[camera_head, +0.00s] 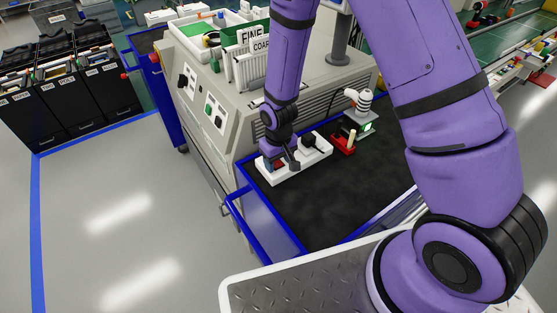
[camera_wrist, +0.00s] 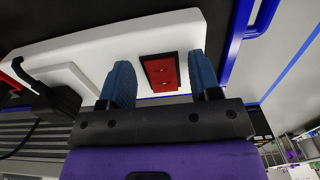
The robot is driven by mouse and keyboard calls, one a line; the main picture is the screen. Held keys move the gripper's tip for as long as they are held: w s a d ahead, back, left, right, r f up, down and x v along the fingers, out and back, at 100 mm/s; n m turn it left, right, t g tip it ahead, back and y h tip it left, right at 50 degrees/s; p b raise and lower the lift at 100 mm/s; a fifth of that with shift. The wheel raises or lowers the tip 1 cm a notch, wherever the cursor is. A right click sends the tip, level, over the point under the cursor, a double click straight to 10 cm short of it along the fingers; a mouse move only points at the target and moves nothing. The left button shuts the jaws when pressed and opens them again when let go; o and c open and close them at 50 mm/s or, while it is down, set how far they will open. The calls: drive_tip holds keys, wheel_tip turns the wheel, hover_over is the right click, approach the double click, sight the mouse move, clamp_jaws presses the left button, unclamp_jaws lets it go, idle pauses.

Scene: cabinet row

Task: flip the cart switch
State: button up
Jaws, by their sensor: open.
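The cart switch (camera_wrist: 160,72) is a red rocker in a dark frame on a white power strip (camera_wrist: 75,50). In the wrist view it shows between the two blue fingertips of my gripper (camera_wrist: 160,82). My gripper is open and holds nothing. The fingers are on either side of the switch; I cannot tell whether they touch the strip. In the head view, the strip (camera_head: 300,167) lies on the dark top of the blue cart (camera_head: 335,215). There my gripper (camera_head: 272,165) is over the strip's left end and hides most of the switch.
A black plug (camera_wrist: 55,100) with a cord sits in the strip. A red holder (camera_head: 342,143) and a small device with a white coiled part (camera_head: 362,105) stand at the right. A grey machine (camera_head: 215,115) rises behind the cart. The cart's front top is clear.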

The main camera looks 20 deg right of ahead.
drive_tip(key=c, duration=0.9)
drive_tip(key=shift+w+g, duration=0.1)
drive_tip(key=shift+g, duration=0.2)
drive_tip(key=shift+w+a+r+g+h, duration=0.15)
drive_tip(key=shift+g+h, duration=0.35)
drive_tip(key=shift+g, duration=0.6)
drive_tip(key=o, duration=0.9)
